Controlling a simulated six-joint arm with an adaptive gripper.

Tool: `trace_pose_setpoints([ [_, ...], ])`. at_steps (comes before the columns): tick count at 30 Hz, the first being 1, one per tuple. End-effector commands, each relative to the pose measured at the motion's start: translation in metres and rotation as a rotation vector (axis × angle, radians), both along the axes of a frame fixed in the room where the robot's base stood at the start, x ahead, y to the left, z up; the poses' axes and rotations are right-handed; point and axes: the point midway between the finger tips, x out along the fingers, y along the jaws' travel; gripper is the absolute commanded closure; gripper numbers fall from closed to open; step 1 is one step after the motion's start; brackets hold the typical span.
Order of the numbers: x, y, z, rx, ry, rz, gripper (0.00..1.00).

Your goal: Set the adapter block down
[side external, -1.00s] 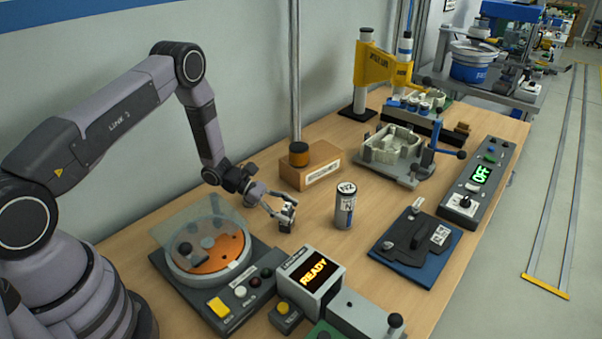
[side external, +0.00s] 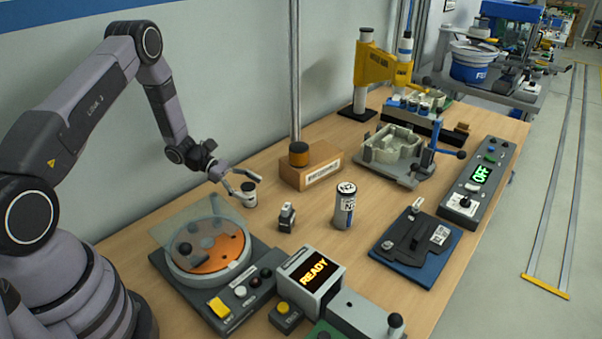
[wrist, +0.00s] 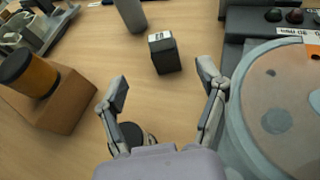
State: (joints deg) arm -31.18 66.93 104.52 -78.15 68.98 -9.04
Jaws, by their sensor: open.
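The adapter block, a small dark block with a white label (side external: 287,219), stands upright on the wooden bench, left of the silver-and-dark can. In the wrist view the block (wrist: 165,58) stands on the bench beyond my fingertips, clear of both. My gripper (side external: 249,185) is open and empty, up and to the left of the block in the side view. In the wrist view its two fingers (wrist: 162,82) are spread wide with bare bench between them.
A small white-topped dark cup (side external: 249,197) stands close under my gripper, partly hidden by it. A lidded round machine (side external: 207,245), a cardboard box (side external: 318,174) and a can (side external: 345,206) surround the block. Bench around the block is clear.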

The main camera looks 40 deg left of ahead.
Motion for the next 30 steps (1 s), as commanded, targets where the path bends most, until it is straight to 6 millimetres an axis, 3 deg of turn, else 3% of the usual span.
trace_pose_setpoints([
  [4, -0.005, 0.011, 0.007, 0.004, -0.003, -0.005, 0.29],
  [7, -0.006, 0.008, 0.027, 0.039, -0.033, -0.058, 0.29],
  [11, -0.013, -0.01, 0.082, 0.157, -0.128, -0.228, 0.29],
  [14, -0.032, -0.03, 0.134, 0.289, -0.227, -0.407, 0.29],
  [21, -0.102, -0.064, 0.233, 0.643, -0.483, -0.814, 0.29],
  [24, -0.137, -0.071, 0.263, 0.803, -0.594, -0.963, 0.29],
  [30, -0.206, -0.07, 0.304, 1.146, -0.817, -1.221, 0.29],
])
